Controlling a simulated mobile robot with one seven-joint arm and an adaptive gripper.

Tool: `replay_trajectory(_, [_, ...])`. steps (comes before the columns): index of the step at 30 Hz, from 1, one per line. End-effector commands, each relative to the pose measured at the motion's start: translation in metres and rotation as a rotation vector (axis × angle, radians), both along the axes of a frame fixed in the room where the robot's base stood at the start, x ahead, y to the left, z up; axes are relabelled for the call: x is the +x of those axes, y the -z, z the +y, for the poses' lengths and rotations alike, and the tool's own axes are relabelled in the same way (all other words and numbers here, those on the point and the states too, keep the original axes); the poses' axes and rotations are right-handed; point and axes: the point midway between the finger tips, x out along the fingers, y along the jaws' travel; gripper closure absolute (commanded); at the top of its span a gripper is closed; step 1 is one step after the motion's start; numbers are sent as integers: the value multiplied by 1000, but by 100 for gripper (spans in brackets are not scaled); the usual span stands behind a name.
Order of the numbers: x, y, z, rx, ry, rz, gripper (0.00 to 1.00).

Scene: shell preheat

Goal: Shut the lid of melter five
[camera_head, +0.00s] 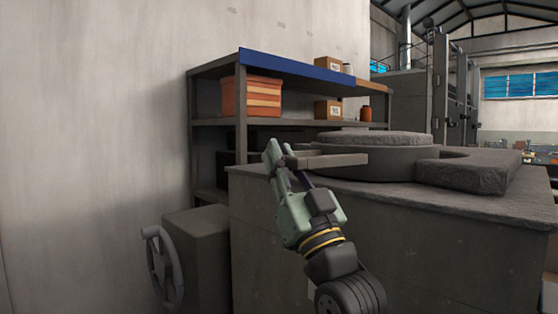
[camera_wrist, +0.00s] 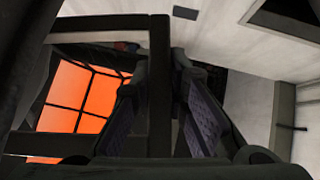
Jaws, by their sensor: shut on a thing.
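The melter (camera_head: 390,235) is a large grey block with a stone-like top. A round grey lid (camera_head: 372,138) lies level above a round collar (camera_head: 395,165); whether any gap remains between them cannot be told. A flat grey bar (camera_head: 335,160) sticks out to the left from the lid area. My gripper (camera_head: 281,156) is at the bar's left end, shut on it. In the wrist view, the dark bar (camera_wrist: 160,85) runs between my gripper's two fingers (camera_wrist: 162,105). No number shows on the melter.
A thick grey slab (camera_head: 475,168) lies at the right of the melter top. A shelf rack (camera_head: 290,68) with boxes stands behind, against the wall. A grey handwheel (camera_head: 163,265) on a box (camera_head: 203,262) is at lower left. The wrist view shows an orange area (camera_wrist: 75,95) crossed by dark bars.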

Motion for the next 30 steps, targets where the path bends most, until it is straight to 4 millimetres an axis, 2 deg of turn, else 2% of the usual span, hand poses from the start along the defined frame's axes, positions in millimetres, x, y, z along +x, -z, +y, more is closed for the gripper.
replay_trajectory(2, [0, 0, -3, 2, 7, 0, 100])
replay_trajectory(3, [0, 0, -3, 1, 8, -1, 84])
replay_trajectory(12, [0, 0, -1, 1, 5, 0, 65])
replay_trajectory(23, [-3, 5, -3, 1, 4, 0, 65])
replay_trajectory(30, [-30, 36, -18, 2, 6, 3, 65])
